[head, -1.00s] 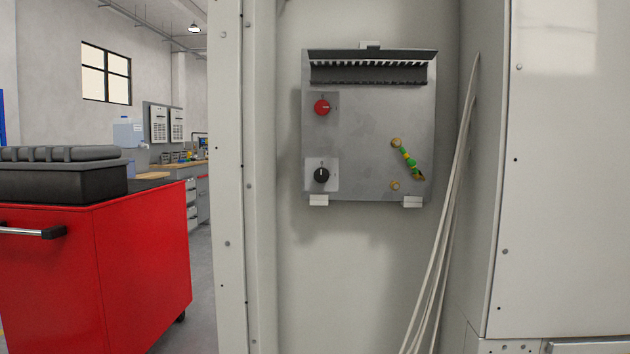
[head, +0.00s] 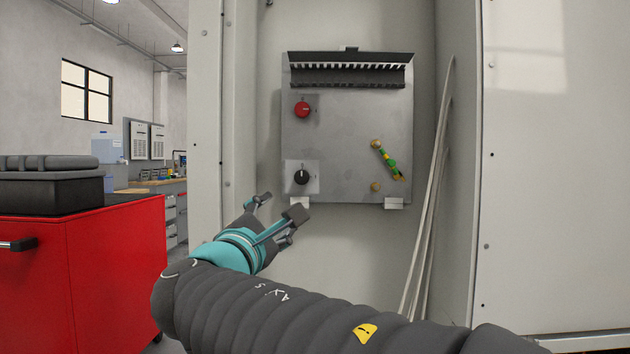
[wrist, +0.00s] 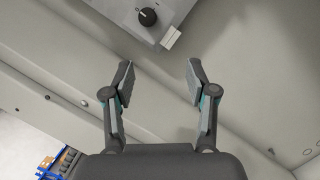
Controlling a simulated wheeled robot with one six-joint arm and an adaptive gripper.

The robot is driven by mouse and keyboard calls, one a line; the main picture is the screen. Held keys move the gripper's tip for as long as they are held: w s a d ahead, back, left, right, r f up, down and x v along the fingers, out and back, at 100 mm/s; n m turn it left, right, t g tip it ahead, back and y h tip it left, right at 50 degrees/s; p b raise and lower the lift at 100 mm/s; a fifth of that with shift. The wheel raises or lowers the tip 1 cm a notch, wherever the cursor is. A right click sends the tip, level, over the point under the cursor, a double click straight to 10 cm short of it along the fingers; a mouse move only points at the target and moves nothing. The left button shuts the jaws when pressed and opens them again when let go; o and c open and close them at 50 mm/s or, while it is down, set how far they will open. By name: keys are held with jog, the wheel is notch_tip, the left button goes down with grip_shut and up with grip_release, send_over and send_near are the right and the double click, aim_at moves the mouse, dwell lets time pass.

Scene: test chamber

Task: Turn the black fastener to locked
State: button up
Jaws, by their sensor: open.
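The black fastener (head: 302,177) is a round knob with a white pointer line, on a light square plate at the lower left of the grey panel (head: 340,150). Its line looks about upright in the head view. It also shows at the top of the wrist view (wrist: 148,17), with small marks beside it that I cannot read fully. My gripper (head: 279,205) is open and empty, below and a little left of the fastener in the head view, apart from it. In the wrist view the two fingers (wrist: 157,80) stand wide apart, with the fastener beyond their tips.
A red knob (head: 302,109) sits above the fastener. A green and yellow link (head: 388,160) is at the panel's right. White clips (head: 394,203) hold the lower edge. Pale cables (head: 432,190) hang on the right. Cabinet walls flank the panel; a red cart (head: 90,270) stands left.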

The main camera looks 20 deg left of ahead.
aim_at(302, 177)
jog(key=shift+n+t, duration=0.5)
jog(key=shift+n, duration=0.1)
jog(key=x, duration=0.4)
jog(key=r+p+x, duration=0.1)
jog(key=x, duration=0.4)
jog(key=p+x, duration=0.1)
jog(key=x, duration=0.4)
jog(key=shift+s+d+r, duration=0.1)
jog(key=shift+s+r, duration=0.15)
jog(key=shift+r, duration=0.05)
jog(key=shift+c, duration=0.2)
grip_shut()
